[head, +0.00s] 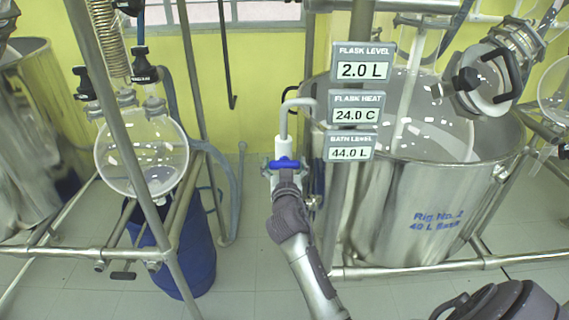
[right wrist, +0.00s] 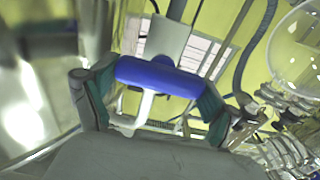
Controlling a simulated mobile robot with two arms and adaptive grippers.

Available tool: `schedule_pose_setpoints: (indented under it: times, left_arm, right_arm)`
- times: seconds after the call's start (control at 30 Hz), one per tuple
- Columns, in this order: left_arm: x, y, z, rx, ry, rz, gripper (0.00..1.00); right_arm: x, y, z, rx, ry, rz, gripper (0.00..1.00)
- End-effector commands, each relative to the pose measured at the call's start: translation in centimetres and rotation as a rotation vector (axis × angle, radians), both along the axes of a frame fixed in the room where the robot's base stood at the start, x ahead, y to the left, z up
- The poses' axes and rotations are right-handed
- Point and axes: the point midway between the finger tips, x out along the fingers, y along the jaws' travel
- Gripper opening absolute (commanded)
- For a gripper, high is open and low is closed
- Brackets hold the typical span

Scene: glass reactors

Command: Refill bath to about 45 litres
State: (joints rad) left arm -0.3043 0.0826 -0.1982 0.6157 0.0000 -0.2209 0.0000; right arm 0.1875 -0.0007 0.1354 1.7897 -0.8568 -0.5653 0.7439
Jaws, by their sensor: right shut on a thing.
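A blue valve handle (head: 284,163) sits on a white tap body with a grey pipe (head: 284,120) curving over toward the metal bath (head: 405,205), which is marked "Rig No. 2". My right gripper (head: 287,176) is at the handle from below. In the right wrist view, its two fingers are shut on the blue handle (right wrist: 158,76), one at each end. The bath level display (head: 351,148) reads 44.0 L. The flask level display (head: 363,64) reads 2.0 L and the flask heat display (head: 357,108) reads 24.0 C. My left gripper is not in view.
A round glass flask (head: 142,155) hangs in a metal frame at the left, above a blue drum (head: 190,255). Another metal vessel (head: 35,140) stands at the far left. A frame rail (head: 430,267) runs low in front of the bath. Tiled floor between the rigs is clear.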

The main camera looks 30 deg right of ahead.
Motion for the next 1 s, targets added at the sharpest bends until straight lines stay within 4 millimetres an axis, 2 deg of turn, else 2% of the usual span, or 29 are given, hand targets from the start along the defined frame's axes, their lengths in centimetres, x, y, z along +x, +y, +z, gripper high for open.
schedule_pose_setpoints:
  times: [0.27, 1.0]
  left_arm:
    - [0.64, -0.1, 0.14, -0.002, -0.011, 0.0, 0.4]
    - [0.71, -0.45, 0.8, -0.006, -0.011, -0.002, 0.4]
  right_arm:
    - [0.06, 0.01, 0.04, -0.052, 0.032, 0.0, 0.52]
    - [0.17, 0.15, 0.08, -0.417, 0.253, -0.001, 0.53]
